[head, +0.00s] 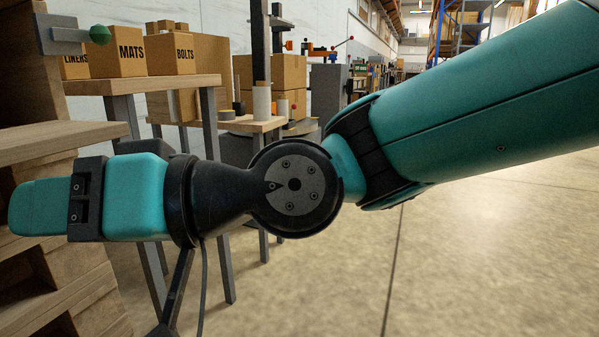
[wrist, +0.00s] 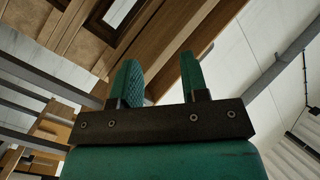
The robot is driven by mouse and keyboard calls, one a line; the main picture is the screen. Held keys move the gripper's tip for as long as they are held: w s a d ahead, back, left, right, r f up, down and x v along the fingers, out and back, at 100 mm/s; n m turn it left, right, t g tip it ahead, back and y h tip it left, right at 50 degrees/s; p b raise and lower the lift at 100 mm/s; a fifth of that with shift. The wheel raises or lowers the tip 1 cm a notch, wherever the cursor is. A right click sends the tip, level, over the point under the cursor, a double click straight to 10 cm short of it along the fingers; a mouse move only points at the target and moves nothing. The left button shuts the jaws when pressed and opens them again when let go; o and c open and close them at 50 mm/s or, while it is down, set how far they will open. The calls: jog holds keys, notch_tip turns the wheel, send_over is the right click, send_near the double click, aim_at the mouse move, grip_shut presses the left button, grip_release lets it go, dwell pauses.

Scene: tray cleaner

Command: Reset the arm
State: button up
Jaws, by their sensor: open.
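My gripper (wrist: 160,82) shows in the wrist view with its two teal fingers apart and nothing between them. In the head view my teal and black arm reaches across the picture from the upper right, and my gripper (head: 38,207) points left at its far end. Only one side of it shows there, so the gap between the fingers is hidden. The wrist view is tilted and looks past the fingers at wooden boards and a pale wall. My gripper touches nothing that I can make out.
A wooden table (head: 150,84) behind my arm bears boxes marked MATS (head: 117,52) and BOLTS (head: 174,53). A wooden shelf (head: 55,141) and stacked pallets (head: 75,290) stand at the left, close to my gripper. The concrete floor (head: 480,260) at the right is clear.

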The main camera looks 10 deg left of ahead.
jog(key=w+d+r+m+t+h+p, duration=0.1)
jog(key=w+d+m+t+h+p, duration=0.2)
jog(key=d, duration=0.7)
jog(key=w+d+r+t+h+p, duration=0.1)
jog(key=w+d+h+p, duration=0.3)
jog(key=d, duration=0.6)
jog(key=s+d+r+m+h+p, duration=0.1)
jog(key=s+d+m+h+p, duration=0.2)
jog(key=d, duration=0.5)
jog(key=s+d+r+m+h+p, duration=0.1)
jog(key=s+d+h+p, duration=0.25)
jog(key=d+p, duration=0.4)
notch_tip(320, 180, up, 35)
jog(key=p, duration=3.3)
jog(key=shift+d+y+p, duration=0.3)
jog(key=shift+d+y, duration=0.1)
jog(key=shift+y, duration=0.05)
jog(key=shift+r+n, duration=0.1)
jog(key=shift+n, duration=0.2)
